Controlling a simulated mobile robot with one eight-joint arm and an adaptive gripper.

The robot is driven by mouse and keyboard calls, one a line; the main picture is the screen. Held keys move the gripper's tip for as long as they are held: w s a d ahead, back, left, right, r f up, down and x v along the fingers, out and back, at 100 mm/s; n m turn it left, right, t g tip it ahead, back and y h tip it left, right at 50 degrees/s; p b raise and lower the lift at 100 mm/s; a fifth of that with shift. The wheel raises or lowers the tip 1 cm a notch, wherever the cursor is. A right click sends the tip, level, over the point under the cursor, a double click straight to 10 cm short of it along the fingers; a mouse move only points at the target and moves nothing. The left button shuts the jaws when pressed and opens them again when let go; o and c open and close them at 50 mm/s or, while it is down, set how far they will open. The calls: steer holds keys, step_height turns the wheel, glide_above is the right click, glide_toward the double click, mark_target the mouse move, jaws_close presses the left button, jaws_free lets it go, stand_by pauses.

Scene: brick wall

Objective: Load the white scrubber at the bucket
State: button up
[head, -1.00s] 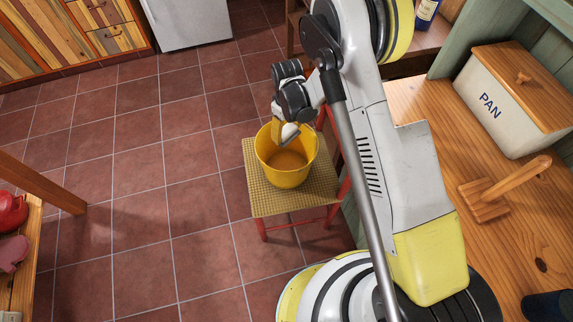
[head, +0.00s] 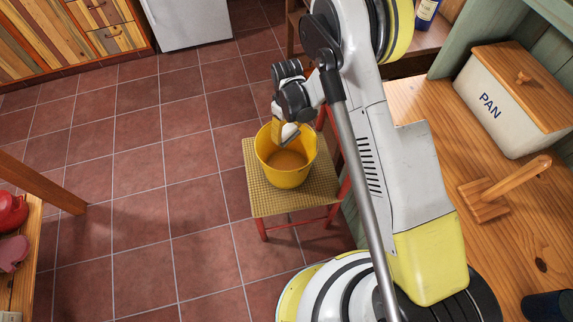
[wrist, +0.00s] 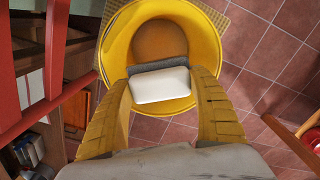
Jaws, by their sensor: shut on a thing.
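The yellow bucket (head: 287,170) stands upright on a red chair with a woven seat (head: 262,203). In the wrist view the bucket (wrist: 117,40) opens below my gripper. My gripper (head: 287,136) is over the bucket's mouth, at its far side in the head view. In the wrist view the two yellow fingers of my gripper (wrist: 161,88) are shut on the white scrubber (wrist: 160,86), which has a grey strip along one edge. The scrubber (head: 290,132) is small and partly hidden in the head view. Whether it touches the bucket I cannot tell.
A wooden table (head: 28,250) with red items is at the left. The tiled floor between is clear.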

mark_target(287, 130)
stand_by(0.3)
steer(key=shift+r+p, duration=0.8)
steer(key=shift+r, duration=1.25)
steer(key=shift+s+f, duration=0.1)
